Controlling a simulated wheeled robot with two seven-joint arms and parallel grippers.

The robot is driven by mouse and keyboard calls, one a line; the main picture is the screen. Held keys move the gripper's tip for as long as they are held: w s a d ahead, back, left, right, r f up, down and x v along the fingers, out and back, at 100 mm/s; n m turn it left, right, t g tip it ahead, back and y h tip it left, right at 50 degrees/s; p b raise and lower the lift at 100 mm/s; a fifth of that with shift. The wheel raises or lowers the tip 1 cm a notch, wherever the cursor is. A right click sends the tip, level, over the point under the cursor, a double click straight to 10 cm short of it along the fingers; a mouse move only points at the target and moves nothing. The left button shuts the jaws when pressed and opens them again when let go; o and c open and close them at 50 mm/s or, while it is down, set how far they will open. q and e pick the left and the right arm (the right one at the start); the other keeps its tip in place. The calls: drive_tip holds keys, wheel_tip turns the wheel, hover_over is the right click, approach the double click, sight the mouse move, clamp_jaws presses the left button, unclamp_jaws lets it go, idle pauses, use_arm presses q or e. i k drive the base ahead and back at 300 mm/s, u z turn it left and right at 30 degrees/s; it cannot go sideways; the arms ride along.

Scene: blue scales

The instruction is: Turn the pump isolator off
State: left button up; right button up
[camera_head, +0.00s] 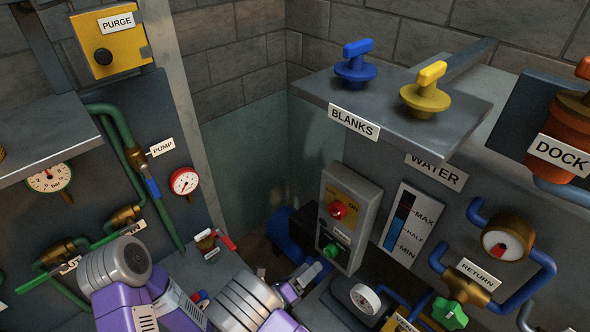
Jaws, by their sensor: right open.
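A grey box (355,194) stands right of centre. It carries a red knob (337,210) on a yellow plate marked ON, and a green knob (331,249) below it. The red knob on yellow looks like the isolator; its exact angle is too small to read. My right gripper (304,281) is open and empty, low and a little left of the box, apart from the red knob. My left arm shows as purple and grey links at lower left; its gripper cannot be made out.
A PUMP label (162,147) sits beside a brass valve with a blue lever (153,188). A BLANKS shelf (440,118) with blue and yellow handles overhangs at upper right. A green-handled RETURN valve (450,313) and blue pipes crowd the lower right.

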sight(337, 209)
drive_tip(key=k, duration=1)
